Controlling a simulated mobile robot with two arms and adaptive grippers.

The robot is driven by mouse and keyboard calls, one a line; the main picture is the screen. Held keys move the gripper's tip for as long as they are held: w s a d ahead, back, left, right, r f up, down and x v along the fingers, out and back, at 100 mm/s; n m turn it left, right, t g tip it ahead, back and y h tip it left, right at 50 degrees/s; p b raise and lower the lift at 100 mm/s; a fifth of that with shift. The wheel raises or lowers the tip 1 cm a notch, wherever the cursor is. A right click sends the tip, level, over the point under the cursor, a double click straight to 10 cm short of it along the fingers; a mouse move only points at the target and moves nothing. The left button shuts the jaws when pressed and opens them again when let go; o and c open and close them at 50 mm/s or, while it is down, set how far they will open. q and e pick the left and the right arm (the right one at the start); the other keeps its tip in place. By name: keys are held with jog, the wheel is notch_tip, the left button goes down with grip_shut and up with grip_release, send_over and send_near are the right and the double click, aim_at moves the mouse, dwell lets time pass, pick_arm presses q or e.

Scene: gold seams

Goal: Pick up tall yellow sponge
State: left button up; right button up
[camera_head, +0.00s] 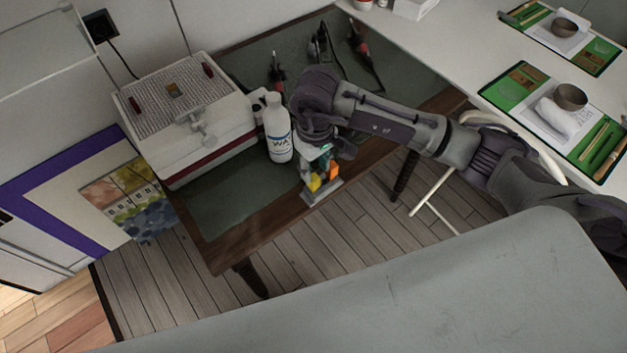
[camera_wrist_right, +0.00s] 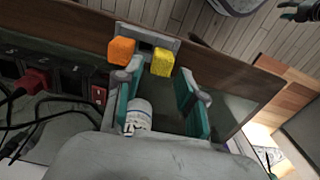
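The yellow sponge (camera_head: 315,183) is an upright block in a grey holder (camera_head: 322,193) at the front edge of the dark table. An orange block (camera_head: 333,171) stands beside it. In the right wrist view the yellow sponge (camera_wrist_right: 162,62) is right of the orange block (camera_wrist_right: 121,50). My right gripper (camera_head: 324,160) is just above the blocks; its teal fingers (camera_wrist_right: 160,95) are apart, with nothing gripped.
A white bottle (camera_head: 279,130) stands close left of my right gripper. A white toolbox-like case (camera_head: 187,120) fills the table's left side. Soldering tools (camera_head: 361,52) and cables lie behind. The table's front left is bare. A white table (camera_head: 450,50) holds green mats and bowls.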

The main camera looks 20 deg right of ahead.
aim_at(314, 177)
jog(key=f, duration=0.2)
jog(key=f+p, duration=0.1)
jog(key=f, duration=0.1)
jog(key=shift+a+f+p, duration=0.2)
jog(key=shift+f+p, duration=0.05)
jog(key=shift+p, duration=0.05)
jog(key=shift+f, duration=0.3)
jog(key=c, duration=0.5)
